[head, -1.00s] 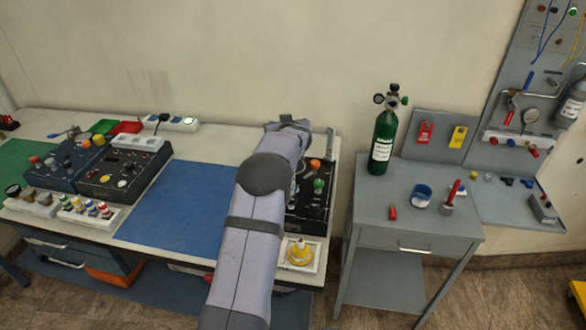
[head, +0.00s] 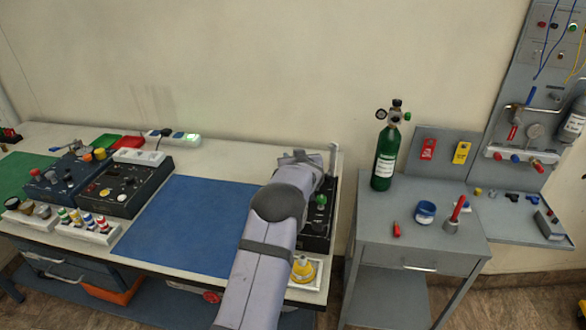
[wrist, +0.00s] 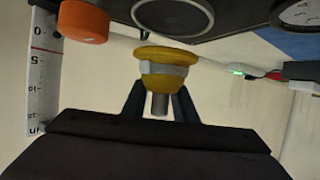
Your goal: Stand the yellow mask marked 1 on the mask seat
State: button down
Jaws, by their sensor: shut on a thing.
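My gripper (wrist: 159,103) is shut on a yellow mask (wrist: 165,62) with a wide rim, a pale band and a short grey stem between the fingers. No mark 1 can be read on it. In the wrist view the rim faces a dark round disc with a grey ring (wrist: 173,15) on the black box, with a small gap showing. In the head view my arm hides the held mask and my fingers. A second yellow cone-shaped piece (head: 303,270) stands on a white square tray (head: 318,284) at the table's front edge. I cannot tell which part is the mask seat.
The black box (head: 317,242) carries a green knob (head: 320,200); an orange knob (wrist: 83,21) is close to the held mask. An upright white scale (wrist: 45,75) stands beside it. The blue mat (head: 190,222) is clear. A side table (head: 405,245) holds a green cylinder (head: 385,160).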

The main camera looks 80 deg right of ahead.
jog(key=shift+f, duration=1.9)
jog(key=c, duration=1.4)
grip_release()
jog(key=shift+b+v, duration=1.55)
jog(key=shift+v, duration=4.5)
jog(key=shift+s, duration=0.1)
